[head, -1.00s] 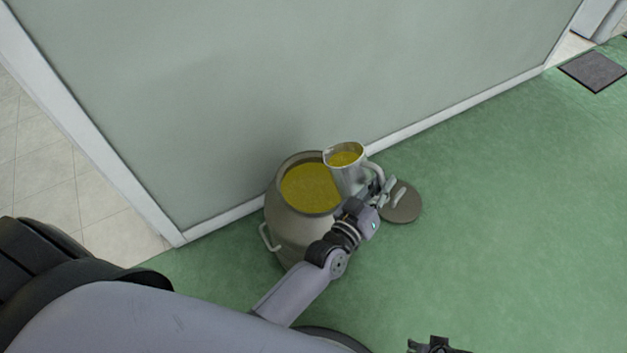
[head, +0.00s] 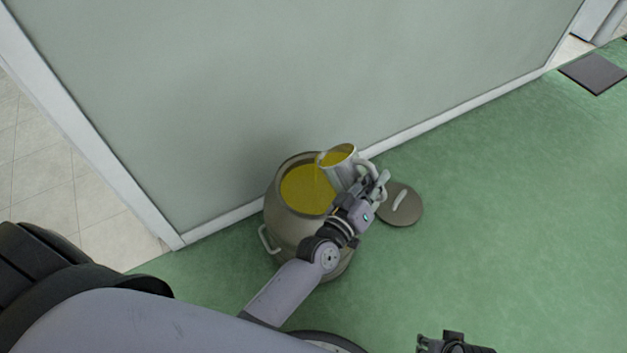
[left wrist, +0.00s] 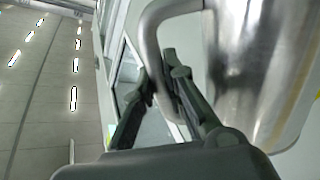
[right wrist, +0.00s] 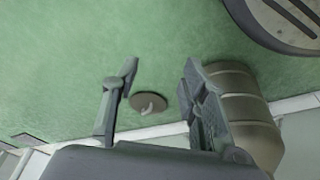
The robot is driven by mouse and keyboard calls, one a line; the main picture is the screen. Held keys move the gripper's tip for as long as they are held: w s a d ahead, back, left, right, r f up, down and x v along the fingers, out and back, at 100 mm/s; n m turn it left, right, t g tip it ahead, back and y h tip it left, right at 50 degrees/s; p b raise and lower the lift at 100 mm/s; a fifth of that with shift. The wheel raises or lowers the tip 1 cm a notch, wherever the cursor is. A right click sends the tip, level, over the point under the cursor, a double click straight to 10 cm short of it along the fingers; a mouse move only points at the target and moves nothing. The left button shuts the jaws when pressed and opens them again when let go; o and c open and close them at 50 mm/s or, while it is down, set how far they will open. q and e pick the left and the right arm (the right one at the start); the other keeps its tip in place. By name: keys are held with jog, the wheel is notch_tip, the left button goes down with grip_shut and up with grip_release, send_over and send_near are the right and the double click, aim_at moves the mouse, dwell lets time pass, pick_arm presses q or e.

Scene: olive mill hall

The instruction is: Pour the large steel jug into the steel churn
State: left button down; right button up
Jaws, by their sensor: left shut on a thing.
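The large steel jug (head: 341,171) is tilted to the left over the mouth of the steel churn (head: 297,232). A thin stream of yellow-green oil runs from its lip into the churn, which holds the same oil. My left gripper (head: 377,190) is shut on the jug's handle; in the left wrist view the handle (left wrist: 152,45) passes between the fingers (left wrist: 160,88), beside the jug's body (left wrist: 262,75). My right gripper (head: 452,345) is at the bottom edge of the head view; in the right wrist view (right wrist: 155,88) its fingers are apart and empty.
A round lid with a handle (head: 400,209) lies on the green floor right of the churn; it also shows in the right wrist view (right wrist: 148,103). A grey wall (head: 270,80) stands close behind the churn. A dark mat (head: 594,73) lies far right. The floor to the right is clear.

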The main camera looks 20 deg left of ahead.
pick_arm(q)
jog(key=shift+w+a+r, duration=0.1)
jog(key=shift+a+r, duration=0.1)
jog(key=shift+r, duration=0.1)
jog(key=shift+f+n, duration=0.15)
jog(key=shift+n, duration=0.15)
jog(key=shift+w+a+f+n+b, duration=0.1)
jog(key=shift+a+f+n+b, duration=0.1)
jog(key=shift+n+b, duration=0.35)
jog(key=shift+a+b, duration=0.1)
jog(key=shift+b, duration=0.25)
jog(key=shift+a+f, duration=0.1)
pick_arm(e)
jog(key=w+v, duration=0.2)
jog(key=v, duration=0.5)
jog(key=shift+s+r+t, duration=0.3)
jog(key=shift+s+r, duration=0.05)
jog(key=shift+r, duration=0.2)
jog(key=shift+s+d+r, duration=0.1)
jog(key=shift+d, duration=0.05)
pick_arm(q)
jog(key=shift+n, duration=0.25)
pick_arm(e)
jog(key=shift+r, duration=0.25)
